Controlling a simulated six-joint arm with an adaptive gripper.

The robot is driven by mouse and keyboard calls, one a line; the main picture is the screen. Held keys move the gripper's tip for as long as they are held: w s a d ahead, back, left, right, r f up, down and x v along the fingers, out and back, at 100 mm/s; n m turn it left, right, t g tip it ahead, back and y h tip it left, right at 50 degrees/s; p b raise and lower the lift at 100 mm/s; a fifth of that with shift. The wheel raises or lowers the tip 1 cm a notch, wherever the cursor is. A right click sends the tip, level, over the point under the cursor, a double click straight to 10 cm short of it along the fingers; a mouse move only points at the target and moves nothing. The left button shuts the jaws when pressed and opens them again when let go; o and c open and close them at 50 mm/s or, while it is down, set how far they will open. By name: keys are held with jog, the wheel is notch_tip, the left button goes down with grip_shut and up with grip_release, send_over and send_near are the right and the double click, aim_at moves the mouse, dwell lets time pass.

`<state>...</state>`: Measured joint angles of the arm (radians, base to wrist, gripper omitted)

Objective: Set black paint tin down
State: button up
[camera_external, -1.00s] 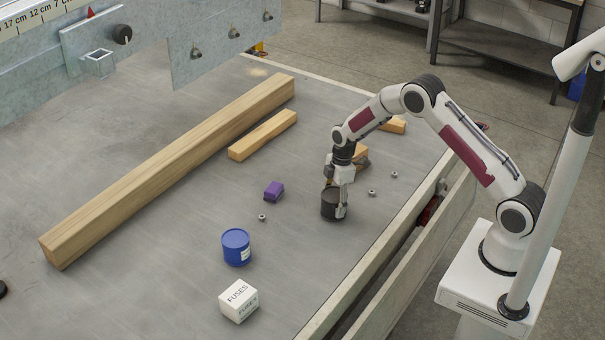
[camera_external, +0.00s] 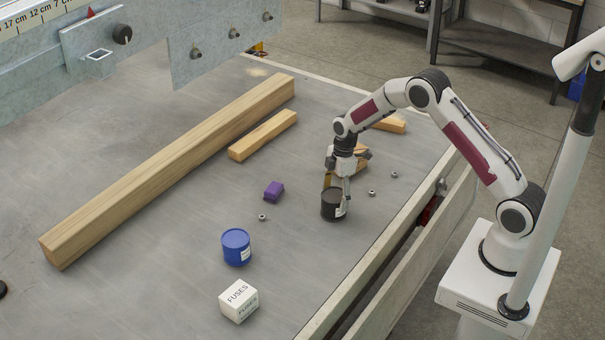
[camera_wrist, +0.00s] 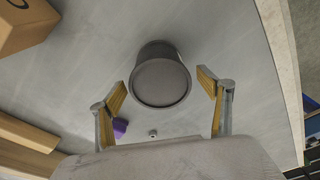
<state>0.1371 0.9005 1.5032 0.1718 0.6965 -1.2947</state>
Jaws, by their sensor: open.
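The black paint tin (camera_external: 331,206) stands upright on the grey trailer bed (camera_external: 180,240), near its right side in the external view. In the wrist view the tin (camera_wrist: 160,78) shows its round lid, with a finger off to each side and a gap on both sides. My gripper (camera_external: 339,189) is directly above and around the top of the tin, pointing down. In the wrist view my gripper (camera_wrist: 163,88) is open, and its yellow-padded fingers are apart from the tin.
A blue tin (camera_external: 236,247), a white fuses box (camera_external: 239,300) and a purple block (camera_external: 274,191) stand nearby. A long wooden beam (camera_external: 170,170) and a shorter one (camera_external: 263,135) lie to the left. Several nuts are scattered around. A cardboard box (camera_wrist: 22,22) is close behind my gripper.

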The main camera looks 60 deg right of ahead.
jog(key=r, duration=0.6)
jog(key=d+r, duration=0.1)
jog(key=r, duration=0.1)
jog(key=shift+s+r, duration=0.25)
jog(key=shift+r, duration=0.25)
jog(key=s+a+r+m+t, duration=0.1)
jog(key=s+a+r+m, duration=0.15)
jog(key=s+r, duration=0.7)
jog(key=s+a+r+m+t, duration=0.1)
jog(key=s+a+r+m, duration=0.15)
jog(key=s+r, duration=0.7)
jog(key=s+r+m+t, duration=0.1)
jog(key=s+r+m, duration=0.1)
jog(key=s, duration=0.7)
jog(key=s+a+r+m+t+h, duration=0.1)
jog(key=s+r+m, duration=0.2)
jog(key=s, duration=0.6)
jog(key=shift+a+m+t, duration=0.15)
jog(key=shift+m+t, duration=0.25)
jog(key=shift+m, duration=0.5)
